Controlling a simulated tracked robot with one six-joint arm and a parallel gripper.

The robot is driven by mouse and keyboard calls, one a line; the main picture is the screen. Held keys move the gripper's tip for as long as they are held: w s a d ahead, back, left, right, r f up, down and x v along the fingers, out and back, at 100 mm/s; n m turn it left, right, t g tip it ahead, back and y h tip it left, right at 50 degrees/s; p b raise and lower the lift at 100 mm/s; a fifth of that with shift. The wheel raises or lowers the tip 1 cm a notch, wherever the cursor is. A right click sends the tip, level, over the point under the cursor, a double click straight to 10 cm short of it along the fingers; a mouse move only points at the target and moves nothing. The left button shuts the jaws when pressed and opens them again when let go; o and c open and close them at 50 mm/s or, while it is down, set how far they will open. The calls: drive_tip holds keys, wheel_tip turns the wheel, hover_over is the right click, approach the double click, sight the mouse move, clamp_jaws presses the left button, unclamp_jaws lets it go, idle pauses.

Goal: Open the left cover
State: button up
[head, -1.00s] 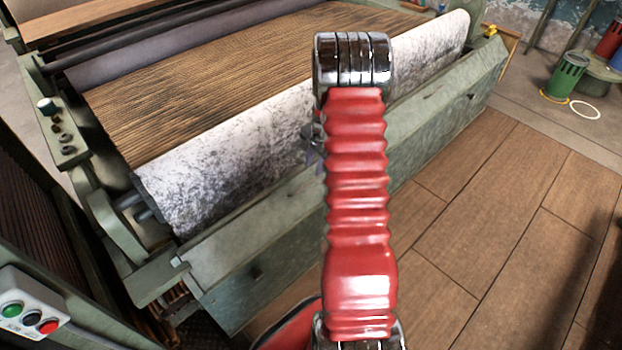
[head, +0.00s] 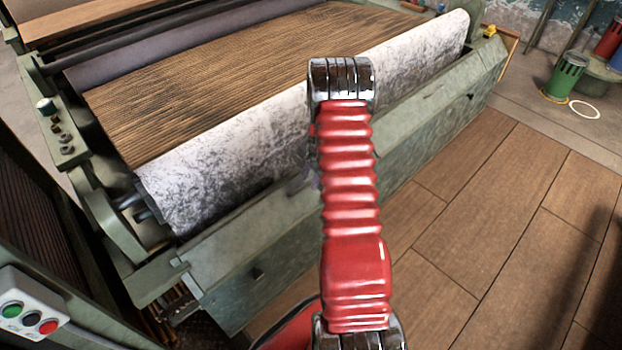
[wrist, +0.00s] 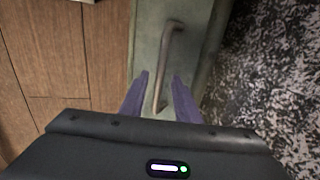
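A grey-green cover panel (head: 235,247) runs along the front of the loom, below the speckled cloth roll. In the wrist view the green panel (wrist: 147,45) carries a metal bar handle (wrist: 171,50) that runs away from my gripper. My gripper (wrist: 160,77) is open, its two purple fingers apart, with the near part of the handle showing between them. I cannot tell whether they touch it. In the head view my red arm hides the handle and nearly all of my gripper (head: 313,178). The cover looks shut.
The speckled cloth roll (head: 225,185) lies close beside the panel, to the right of my fingers in the wrist view. A button box (head: 30,312) stands at lower left. The wooden floor (head: 480,240) on the right is clear.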

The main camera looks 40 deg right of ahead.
clamp_jaws()
idle(0.5)
drive_tip(key=shift+d, duration=0.1)
